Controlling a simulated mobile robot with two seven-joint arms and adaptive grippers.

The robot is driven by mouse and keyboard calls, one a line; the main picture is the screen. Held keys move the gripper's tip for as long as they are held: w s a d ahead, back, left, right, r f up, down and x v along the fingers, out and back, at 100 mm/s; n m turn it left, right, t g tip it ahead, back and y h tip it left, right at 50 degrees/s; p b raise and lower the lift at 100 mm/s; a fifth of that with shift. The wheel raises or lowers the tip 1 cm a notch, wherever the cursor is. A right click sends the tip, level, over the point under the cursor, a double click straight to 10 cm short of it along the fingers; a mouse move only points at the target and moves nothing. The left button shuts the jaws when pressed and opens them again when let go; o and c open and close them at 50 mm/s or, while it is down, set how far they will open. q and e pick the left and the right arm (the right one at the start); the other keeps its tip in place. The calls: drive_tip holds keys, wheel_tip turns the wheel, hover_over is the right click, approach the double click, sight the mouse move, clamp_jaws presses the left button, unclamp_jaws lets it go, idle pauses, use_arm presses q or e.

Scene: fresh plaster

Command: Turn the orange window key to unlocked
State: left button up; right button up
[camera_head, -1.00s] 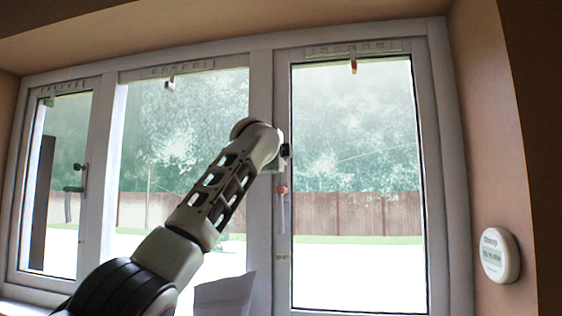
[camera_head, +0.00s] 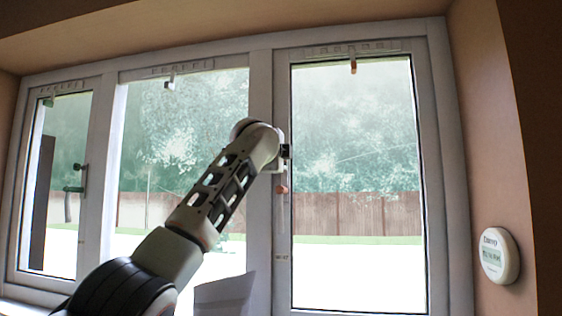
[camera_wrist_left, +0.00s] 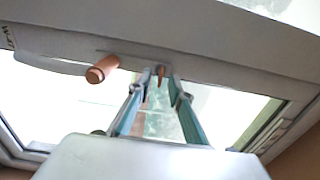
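A small orange key (camera_wrist_left: 161,73) shows on the white window frame in the wrist view, pointing toward me between my fingertips. My left gripper (camera_wrist_left: 160,80) has its two greenish fingers on either side of the key, with a narrow gap showing. I see no clear contact with the key. A larger orange cylinder (camera_wrist_left: 103,69) sticks out to the left of the fingers, apart from them. In the head view an orange piece (camera_head: 282,190) shows on the middle frame post just below my left wrist. My left arm hides most of the gripper there. My right gripper is not in view.
The right window pane (camera_head: 355,150) has a small orange piece (camera_head: 353,66) on its top frame. A round white device (camera_head: 498,256) is on the right wall. A grey panel (camera_head: 224,295) shows low beside my arm.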

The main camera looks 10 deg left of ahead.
use_arm(q)
drive_tip(key=shift+s, duration=0.15)
drive_tip(key=s, duration=1.1)
drive_tip(key=shift+s, duration=0.4)
